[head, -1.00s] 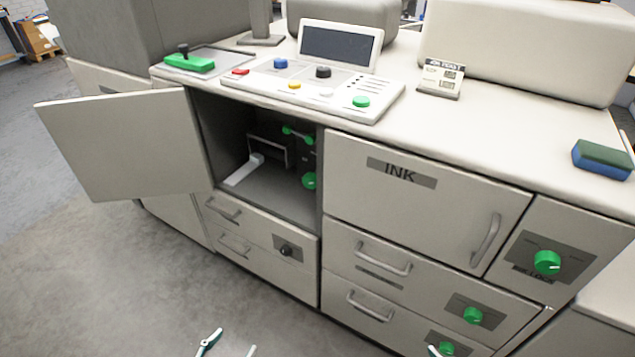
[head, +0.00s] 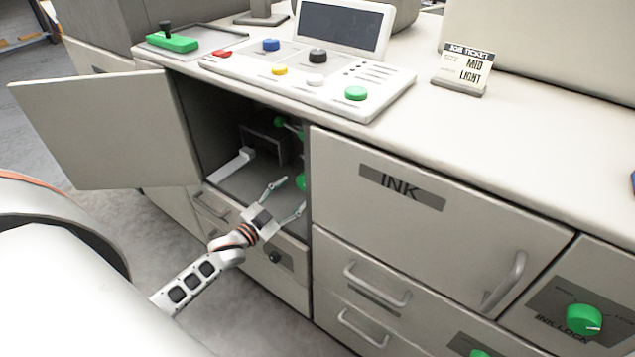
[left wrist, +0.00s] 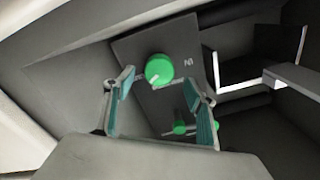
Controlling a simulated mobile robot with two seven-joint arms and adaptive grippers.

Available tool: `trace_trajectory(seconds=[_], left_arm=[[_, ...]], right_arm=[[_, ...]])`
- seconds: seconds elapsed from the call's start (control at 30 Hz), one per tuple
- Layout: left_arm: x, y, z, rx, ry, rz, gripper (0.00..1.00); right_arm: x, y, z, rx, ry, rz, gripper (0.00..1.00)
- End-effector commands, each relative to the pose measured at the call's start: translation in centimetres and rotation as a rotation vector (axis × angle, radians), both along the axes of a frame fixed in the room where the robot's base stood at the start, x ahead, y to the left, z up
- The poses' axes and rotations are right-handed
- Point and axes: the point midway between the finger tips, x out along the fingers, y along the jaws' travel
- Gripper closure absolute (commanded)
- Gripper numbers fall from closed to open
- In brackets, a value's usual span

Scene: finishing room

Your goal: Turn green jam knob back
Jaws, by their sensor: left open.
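The green jam knob (head: 300,183) sits on the right inner wall of the open compartment in the head view, partly hidden by the compartment edge. In the left wrist view the round green knob (left wrist: 159,66) has a white pointer mark and sits on a dark plate. My left gripper (head: 292,195) is open and empty at the compartment mouth. In the left wrist view its fingers (left wrist: 159,80) spread to either side of the knob in the picture; I see no contact. My right gripper is not in view.
The open door (head: 105,130) stands left of the compartment. Other green parts (left wrist: 179,128) and a white lever (head: 232,165) are inside. The INK door (head: 430,215) is shut at the right. Drawers (head: 375,290) lie below.

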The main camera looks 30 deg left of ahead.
Motion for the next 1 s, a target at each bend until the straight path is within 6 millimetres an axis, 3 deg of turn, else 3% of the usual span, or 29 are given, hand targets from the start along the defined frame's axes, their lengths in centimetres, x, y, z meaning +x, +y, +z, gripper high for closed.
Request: trace_trajectory(seconds=[0.4, 0.83, 0.97, 1.0], left_arm=[[5.6, -0.6, -0.1, -0.002, 0.002, 0.0, 0.44], [6.5, -0.6, 0.0, -0.002, 0.002, 0.0, 0.44], [6.5, -0.6, 0.0, -0.001, 0.001, 0.0, 0.78], [6.5, -0.6, 0.0, -0.001, 0.001, 0.0, 0.82]], right_arm=[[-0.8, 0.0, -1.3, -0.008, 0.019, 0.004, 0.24], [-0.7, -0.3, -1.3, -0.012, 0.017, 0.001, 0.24], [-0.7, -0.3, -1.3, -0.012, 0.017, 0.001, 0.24], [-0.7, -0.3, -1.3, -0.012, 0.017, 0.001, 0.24]])
